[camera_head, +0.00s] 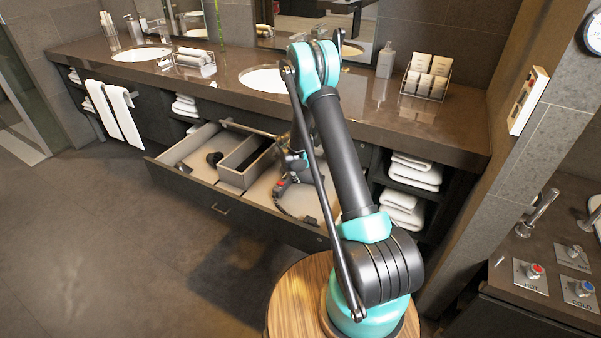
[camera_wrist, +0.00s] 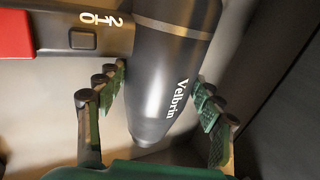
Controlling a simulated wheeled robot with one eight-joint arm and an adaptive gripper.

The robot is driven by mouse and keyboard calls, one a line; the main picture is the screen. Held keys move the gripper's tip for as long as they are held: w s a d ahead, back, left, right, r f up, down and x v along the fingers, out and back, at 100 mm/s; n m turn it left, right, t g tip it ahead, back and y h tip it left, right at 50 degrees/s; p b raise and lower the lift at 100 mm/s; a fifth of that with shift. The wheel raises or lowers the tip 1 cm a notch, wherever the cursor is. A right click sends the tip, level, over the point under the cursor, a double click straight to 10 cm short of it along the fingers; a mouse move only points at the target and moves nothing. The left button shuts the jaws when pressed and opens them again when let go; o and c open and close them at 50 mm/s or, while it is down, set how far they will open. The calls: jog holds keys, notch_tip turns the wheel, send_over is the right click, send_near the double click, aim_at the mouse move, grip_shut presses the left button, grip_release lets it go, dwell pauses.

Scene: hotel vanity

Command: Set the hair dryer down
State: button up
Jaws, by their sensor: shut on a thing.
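The hair dryer (camera_wrist: 165,45) is dark grey, with "Velbrin" on its barrel. A dark part at left, marked 2-1-0 and with a red piece, adjoins the barrel in the wrist view. My gripper (camera_wrist: 160,78) is shut on the barrel, one green-padded finger on each side. In the head view, my gripper (camera_head: 293,163) is over the right part of the open drawer (camera_head: 205,190), inside its outline. A small red spot shows just below it. Most of the dryer is hidden or too small there, and I cannot tell whether it touches the drawer floor.
A divider box (camera_head: 238,175) stands in the drawer, with a dark round item (camera_head: 214,158) to its left. The counter (camera_head: 225,78) overhangs the drawer's back. Shelves with folded towels (camera_head: 404,208) are at right. A round wooden surface (camera_head: 290,292) lies below my arm.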

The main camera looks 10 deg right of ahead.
jog(key=shift+f, duration=0.15)
jog(key=o, duration=1.7)
jog(key=shift+o, duration=0.2)
